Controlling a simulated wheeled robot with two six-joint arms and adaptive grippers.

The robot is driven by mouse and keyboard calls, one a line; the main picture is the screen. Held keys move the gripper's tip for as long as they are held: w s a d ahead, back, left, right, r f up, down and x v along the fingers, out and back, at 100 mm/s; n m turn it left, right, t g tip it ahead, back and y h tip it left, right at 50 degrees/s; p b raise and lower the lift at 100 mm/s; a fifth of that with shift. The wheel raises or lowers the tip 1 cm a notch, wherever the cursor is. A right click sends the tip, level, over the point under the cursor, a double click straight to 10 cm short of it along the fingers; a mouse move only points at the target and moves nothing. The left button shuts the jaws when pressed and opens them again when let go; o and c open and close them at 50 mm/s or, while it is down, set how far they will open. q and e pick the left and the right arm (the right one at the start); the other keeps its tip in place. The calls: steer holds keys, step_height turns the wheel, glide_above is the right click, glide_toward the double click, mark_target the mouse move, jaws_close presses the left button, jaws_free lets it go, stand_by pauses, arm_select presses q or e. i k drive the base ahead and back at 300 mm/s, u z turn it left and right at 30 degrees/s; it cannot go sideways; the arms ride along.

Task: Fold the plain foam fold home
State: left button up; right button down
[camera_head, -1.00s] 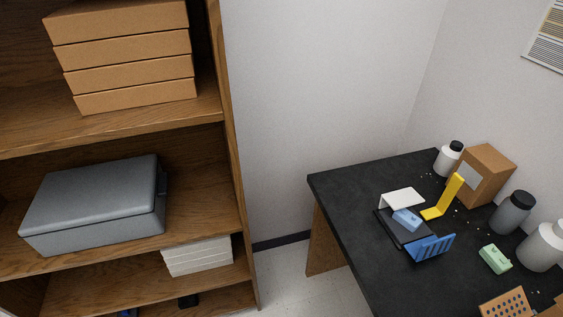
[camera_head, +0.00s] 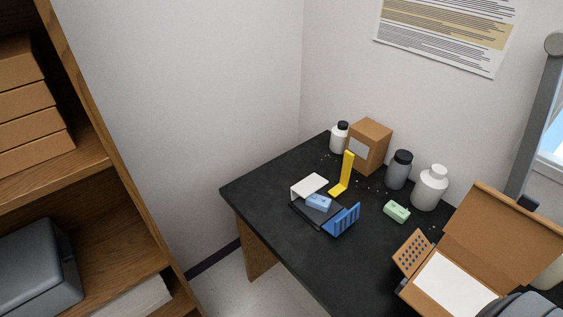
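A plain white bent panel (camera_head: 309,185), possibly the plain foam fold, stands at the back left edge of a thin black tray (camera_head: 310,215) on the dark table. A light blue block (camera_head: 318,202) sits on the tray beside it. A blue slotted panel (camera_head: 345,220) stands upright at the tray's right side. An open cardboard carton (camera_head: 505,235) at lower right shows a plain white surface (camera_head: 455,285) inside, and a tan perforated flap (camera_head: 413,252) stands up at its left. I cannot tell which piece is the named fold.
A yellow L-shaped piece (camera_head: 346,175), a green block (camera_head: 397,211), a brown box (camera_head: 370,145), a white bottle (camera_head: 339,138), a grey bottle (camera_head: 399,170) and a white jar (camera_head: 430,187) stand on the table (camera_head: 275,172). Small crumbs lie around. A wooden shelf (camera_head: 120,225) is at left.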

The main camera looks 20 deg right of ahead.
mark_target(304, 188)
steer(key=z, duration=2.6)
steer(key=k, duration=0.8)
steer(key=u, duration=0.9)
steer(key=i, duration=1)
